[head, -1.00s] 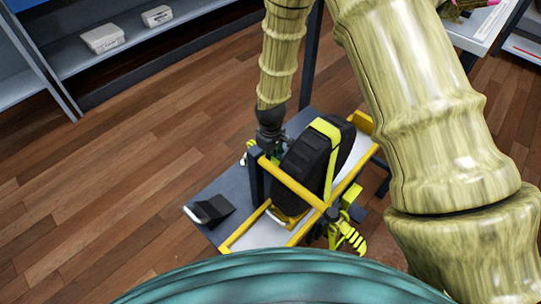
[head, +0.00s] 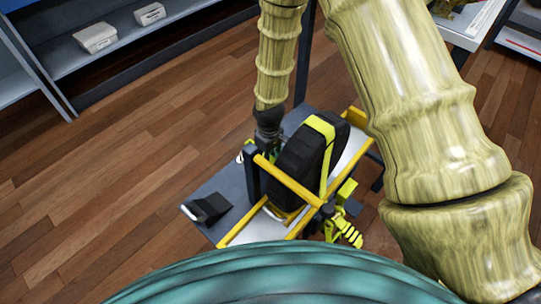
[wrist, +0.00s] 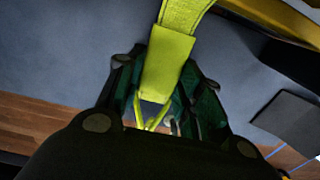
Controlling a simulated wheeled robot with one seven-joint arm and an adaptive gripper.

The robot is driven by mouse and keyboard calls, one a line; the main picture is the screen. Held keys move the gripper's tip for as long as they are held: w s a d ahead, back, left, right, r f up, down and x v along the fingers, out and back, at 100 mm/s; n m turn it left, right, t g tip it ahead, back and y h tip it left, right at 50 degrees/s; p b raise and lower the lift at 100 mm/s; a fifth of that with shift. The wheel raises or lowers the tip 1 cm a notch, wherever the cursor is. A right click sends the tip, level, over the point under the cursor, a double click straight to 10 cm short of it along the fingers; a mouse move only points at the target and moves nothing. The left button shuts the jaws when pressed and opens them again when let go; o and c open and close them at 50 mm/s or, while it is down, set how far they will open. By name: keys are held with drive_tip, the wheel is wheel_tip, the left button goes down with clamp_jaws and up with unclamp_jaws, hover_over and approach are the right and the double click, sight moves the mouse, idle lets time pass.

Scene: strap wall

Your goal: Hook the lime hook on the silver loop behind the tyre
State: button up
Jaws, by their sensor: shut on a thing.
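The black tyre (head: 300,165) stands upright on the yellow-railed rack, with a lime strap (head: 325,150) over it. My gripper (head: 267,143) is low at the tyre's left side, partly hidden by the tyre and a dark post. In the wrist view my gripper (wrist: 158,108) is shut on the lime strap end (wrist: 165,75). The lime wire hook (wrist: 150,117) sticks out of this end between the fingers. A small pale metal part shows just beside the hook, but I cannot tell whether it is the silver loop or whether they touch.
A yellow rail (head: 290,182) and a dark post (head: 252,175) stand close to my gripper. A black wedge (head: 210,208) with a silver bar lies on the grey deck at left. A lime ratchet (head: 343,228) hangs at the near right. The wooden floor at left is clear.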

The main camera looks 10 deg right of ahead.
idle(0.4)
drive_tip(key=o, duration=1.2)
drive_tip(key=shift+c, duration=0.2)
drive_tip(key=shift+d+r, duration=0.1)
wheel_tip(320, 180, up, 12)
